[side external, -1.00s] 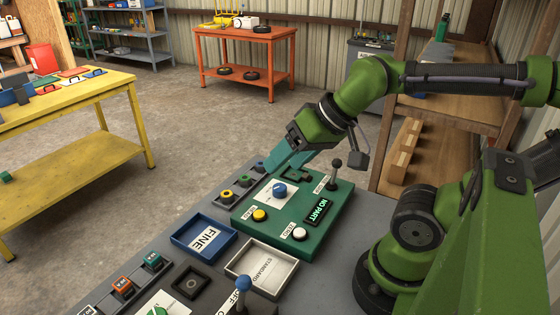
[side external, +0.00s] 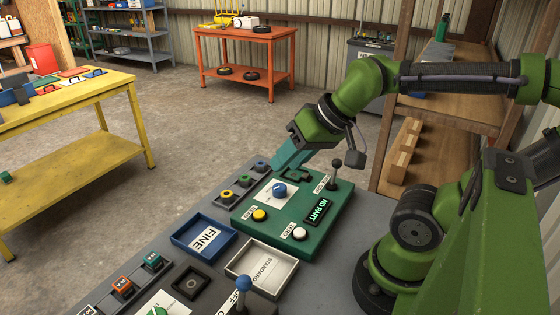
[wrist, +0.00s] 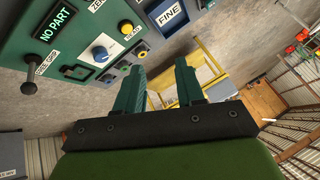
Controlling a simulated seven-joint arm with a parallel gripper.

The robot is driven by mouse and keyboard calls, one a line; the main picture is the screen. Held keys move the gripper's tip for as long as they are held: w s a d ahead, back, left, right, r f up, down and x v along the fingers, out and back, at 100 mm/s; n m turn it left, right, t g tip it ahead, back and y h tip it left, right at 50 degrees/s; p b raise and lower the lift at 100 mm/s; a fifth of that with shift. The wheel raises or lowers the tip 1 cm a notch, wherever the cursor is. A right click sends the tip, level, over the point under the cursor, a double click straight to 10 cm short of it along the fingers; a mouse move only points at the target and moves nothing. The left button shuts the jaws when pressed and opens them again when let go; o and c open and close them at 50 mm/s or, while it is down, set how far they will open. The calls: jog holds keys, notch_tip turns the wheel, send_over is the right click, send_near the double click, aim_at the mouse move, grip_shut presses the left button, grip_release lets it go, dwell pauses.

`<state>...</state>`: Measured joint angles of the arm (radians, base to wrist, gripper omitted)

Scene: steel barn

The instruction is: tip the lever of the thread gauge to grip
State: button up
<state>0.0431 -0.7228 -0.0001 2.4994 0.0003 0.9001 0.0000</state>
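The thread gauge (side external: 246,219) is a green box on the grey bench. Its display (side external: 318,211) reads NO PART. Its lever (side external: 336,174) is a black stick with a ball knob at the back right corner, beside a small white label; the lever also shows at the left of the wrist view (wrist: 29,76). A dark cradle (side external: 297,175) on the gauge looks empty. My gripper (side external: 290,154) is above the gauge's back edge, left of the lever and apart from it. In the wrist view, its two teal fingers (wrist: 158,82) are spread with nothing between them.
The gauge also carries a blue knob (side external: 279,189), a yellow button (side external: 260,215) and a white button (side external: 299,234). A tray of coloured rings (side external: 243,183) lies left of it. A blue FINE tray (side external: 204,237) and a white STANDARD tray (side external: 262,268) stand in front.

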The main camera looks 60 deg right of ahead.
jog(key=w+d+m, duration=0.1)
jog(key=d, duration=0.2)
jog(key=w+d+f+g+h, duration=0.1)
jog(key=w+d, duration=0.1)
jog(key=d, duration=0.1)
jog(key=w+d+m+g, duration=0.1)
jog(key=d, duration=0.2)
jog(key=shift+w+d+f+m+h, duration=0.25)
jog(key=shift+w+f+m+h, duration=0.05)
jog(key=shift+w+f, duration=0.05)
grip_shut()
jog(key=g, duration=0.3)
send_over(335, 171)
jog(key=w+a, duration=0.3)
jog(key=w, duration=0.4)
notch_tip(335, 171, down, 2)
jog(key=s+d+f+n+g+y, duration=0.2)
jog(key=d+n, duration=0.2)
jog(key=d, duration=0.5)
jog(key=s+d+f+n+g+y, duration=0.1)
jog(key=s+d+n+y, duration=0.15)
jog(key=d+n, duration=0.4)
jog(key=s+a+f, duration=0.1)
jog(key=a+f, duration=0.6)
jog(key=f, duration=0.1)
jog(key=shift+s+a, duration=0.15)
jog(key=shift+s, duration=0.2)
